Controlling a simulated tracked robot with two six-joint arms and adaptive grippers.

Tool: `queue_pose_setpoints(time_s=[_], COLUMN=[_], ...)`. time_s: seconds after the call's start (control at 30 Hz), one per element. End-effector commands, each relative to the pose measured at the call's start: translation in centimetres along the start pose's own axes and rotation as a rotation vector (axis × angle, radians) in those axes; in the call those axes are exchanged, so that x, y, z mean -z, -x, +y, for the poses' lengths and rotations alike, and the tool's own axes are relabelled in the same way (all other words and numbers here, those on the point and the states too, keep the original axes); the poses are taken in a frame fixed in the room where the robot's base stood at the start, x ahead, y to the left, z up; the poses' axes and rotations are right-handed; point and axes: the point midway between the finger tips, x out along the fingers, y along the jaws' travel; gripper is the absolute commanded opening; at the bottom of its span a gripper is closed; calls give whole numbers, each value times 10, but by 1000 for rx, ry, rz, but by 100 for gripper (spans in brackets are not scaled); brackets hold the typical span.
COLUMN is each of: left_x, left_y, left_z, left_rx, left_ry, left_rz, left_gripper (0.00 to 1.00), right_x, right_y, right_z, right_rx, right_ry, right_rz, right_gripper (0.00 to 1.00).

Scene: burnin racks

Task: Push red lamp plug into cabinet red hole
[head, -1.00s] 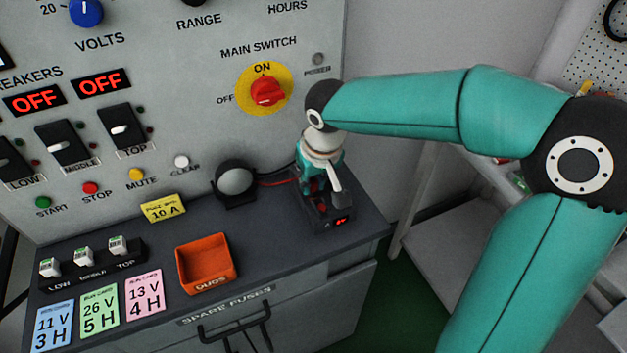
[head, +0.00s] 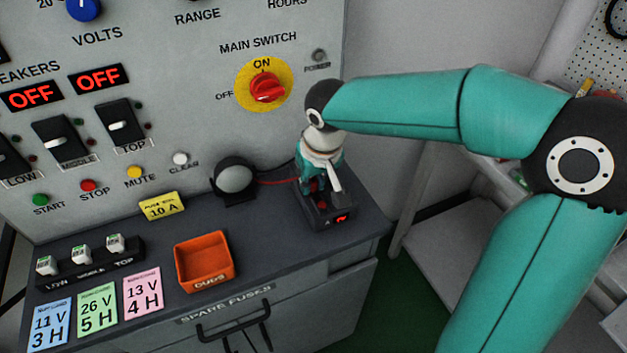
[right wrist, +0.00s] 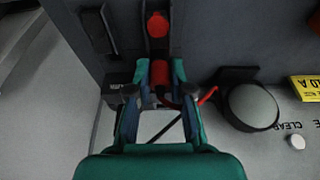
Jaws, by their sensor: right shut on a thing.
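My right gripper (head: 321,185) points down over a small dark block (head: 332,222) at the right end of the cabinet top. In the right wrist view my right gripper (right wrist: 158,80) is shut on the red plug (right wrist: 161,96), which sits between the fingers. A red cable (head: 278,182) runs from the plug to the round lamp (head: 235,179). A round red part (right wrist: 157,24) shows on the dark block beyond the fingertips. I cannot tell whether it is the red hole. The plug's tip is hidden, so its contact with the block cannot be told. My left gripper is out of view.
The lamp stands left of the block, near the upright panel. An orange tray (head: 207,284) and a yellow 10 A label (head: 162,207) lie further left. The red main switch (head: 266,88) is above. The cabinet's right edge is close to the block.

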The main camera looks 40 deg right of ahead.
Motion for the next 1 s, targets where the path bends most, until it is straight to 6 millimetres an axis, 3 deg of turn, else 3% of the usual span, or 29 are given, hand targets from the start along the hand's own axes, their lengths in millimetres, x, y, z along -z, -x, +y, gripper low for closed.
queue_pose_setpoints(time_s=[0.17, 0.2, 0.37, 0.57, 0.7, 1.0], left_x=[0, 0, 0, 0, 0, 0], left_y=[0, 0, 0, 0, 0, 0], left_z=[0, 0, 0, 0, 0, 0], left_rx=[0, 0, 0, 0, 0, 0], left_ry=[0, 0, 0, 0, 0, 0], left_rz=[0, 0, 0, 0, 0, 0], left_gripper=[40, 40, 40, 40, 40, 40], right_x=[0, 0, 0, 0, 0, 0], right_y=[0, 0, 0, 0, 0, 0], right_z=[0, 0, 0, 0, 0, 0], right_rx=[0, 0, 0, 0, 0, 0], right_ry=[0, 0, 0, 0, 0, 0], right_rz=[1, 1, 1, 0, 0, 0], right_gripper=[0, 24, 50, 50, 70, 70])
